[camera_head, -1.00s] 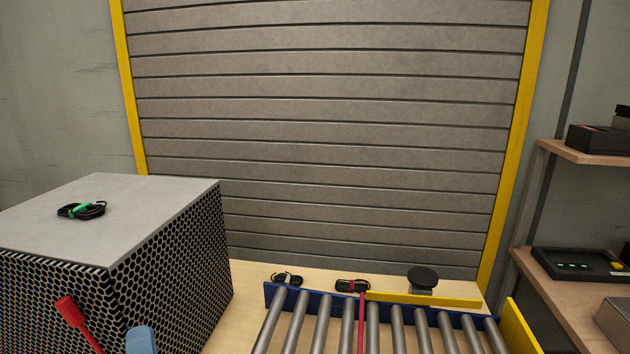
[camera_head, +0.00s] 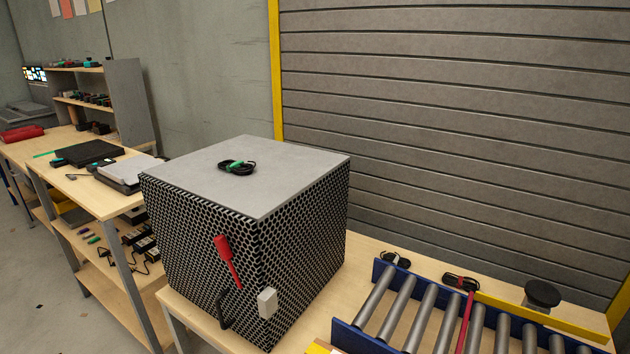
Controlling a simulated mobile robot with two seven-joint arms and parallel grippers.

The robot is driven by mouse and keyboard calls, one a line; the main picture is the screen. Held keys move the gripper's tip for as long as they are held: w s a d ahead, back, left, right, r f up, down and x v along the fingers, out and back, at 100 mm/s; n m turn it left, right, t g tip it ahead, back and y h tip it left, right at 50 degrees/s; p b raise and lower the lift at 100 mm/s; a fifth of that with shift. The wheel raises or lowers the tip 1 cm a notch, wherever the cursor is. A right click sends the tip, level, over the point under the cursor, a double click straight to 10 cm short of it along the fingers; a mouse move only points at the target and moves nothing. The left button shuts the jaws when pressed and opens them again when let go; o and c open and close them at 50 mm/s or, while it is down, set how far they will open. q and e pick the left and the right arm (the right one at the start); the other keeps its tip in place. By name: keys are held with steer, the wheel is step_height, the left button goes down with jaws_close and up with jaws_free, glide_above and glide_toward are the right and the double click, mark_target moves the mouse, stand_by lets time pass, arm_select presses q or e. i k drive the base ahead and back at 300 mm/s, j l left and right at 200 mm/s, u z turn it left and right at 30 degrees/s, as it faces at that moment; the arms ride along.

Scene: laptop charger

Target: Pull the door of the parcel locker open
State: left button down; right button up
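The parcel locker (camera_head: 305,260) is a box with black-and-white honeycomb-patterned sides and a plain grey top, standing on a wooden bench. A dark bar handle (camera_head: 222,309) sits low on its left-facing side, near the front corner. That side, seemingly the door (camera_head: 190,240), looks flush with the box. A red lever or flag (camera_head: 228,262) stands tilted near the same corner, with a small pale box (camera_head: 267,302) below it. A black coiled cable with a green tie (camera_head: 237,167) lies on top. Neither of my grippers is in view.
A roller conveyor (camera_head: 415,315) with blue rails is right of the locker, with cable bundles (camera_head: 461,282) and a black round-topped object (camera_head: 541,294) behind it. A cluttered workbench (camera_head: 95,200) stands left. Open floor (camera_head: 60,310) shows at lower left.

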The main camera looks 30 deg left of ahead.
mark_target(184, 226)
steer(key=u, duration=1.55)
steer(key=j+u, duration=0.3)
steer(key=i+j+u, duration=0.1)
steer(key=j+u, duration=0.15)
steer(key=j, duration=0.15)
